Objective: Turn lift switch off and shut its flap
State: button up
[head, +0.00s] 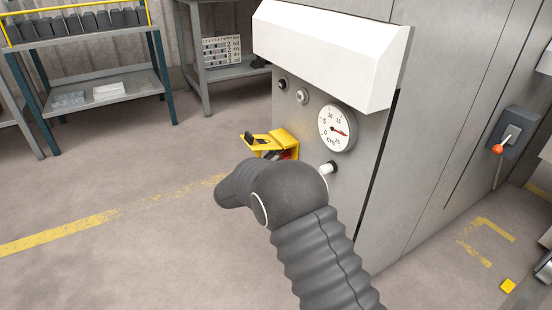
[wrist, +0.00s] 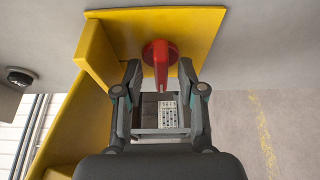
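The lift switch is a red handle (wrist: 161,60) on a yellow plate (wrist: 200,30) in the wrist view. Its yellow flap (wrist: 80,110) stands open at the left of that view. In the head view the open flap (head: 259,137) sticks out from the grey machine's side, with a little red showing below it. My gripper (wrist: 160,72) is open, its fingertips on either side of the red handle, with a visible gap on both sides. Whether it touches the plate cannot be told. My dark-sleeved arm hides the gripper in the head view.
A round gauge (head: 337,128) and a white knob (head: 328,168) sit right of the switch on the same panel. Two small buttons are above it, under a white sloped cover (head: 330,50). Shelves (head: 90,60) stand back left. The floor between is clear.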

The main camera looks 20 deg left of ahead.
jog(key=v, duration=1.2)
jog(key=shift+r, duration=0.1)
